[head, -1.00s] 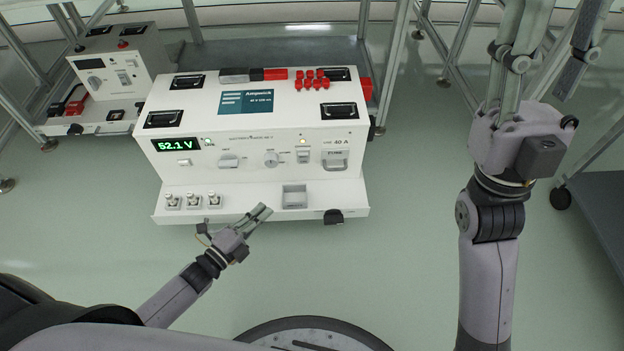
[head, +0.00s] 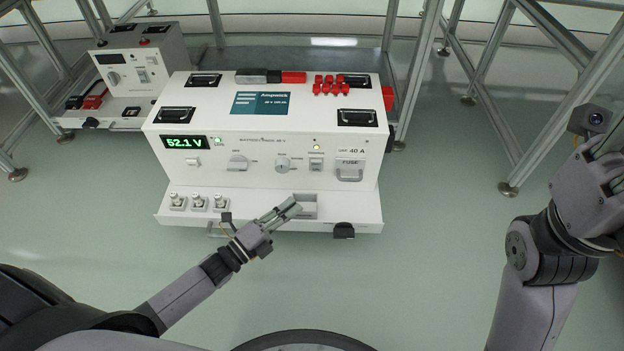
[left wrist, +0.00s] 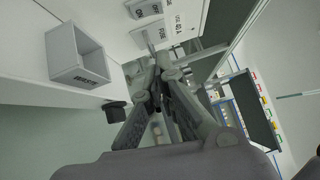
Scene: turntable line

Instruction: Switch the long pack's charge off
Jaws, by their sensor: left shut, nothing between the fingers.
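The long pack (head: 215,118) is a white box with a green 52.1 V display (head: 185,143) and a sloped front panel. A small rocker switch (head: 316,164) sits on that panel below a lit yellow lamp (head: 316,148); its label is too small to read. My left gripper (head: 292,207) is shut and empty. It is in front of the pack's lower ledge, near the grey open bin (head: 305,213) and below the switch. In the left wrist view my left fingers (left wrist: 157,62) point toward the panel's labelled parts. My right gripper is cut off at the right edge, its fingers hidden.
The panel also has a rotary knob (head: 238,162), a round dial (head: 282,165) and a fuse handle (head: 349,172). Several small toggles (head: 199,202) stand on the ledge. A smaller white unit (head: 138,68) is behind left. The floor in front is clear.

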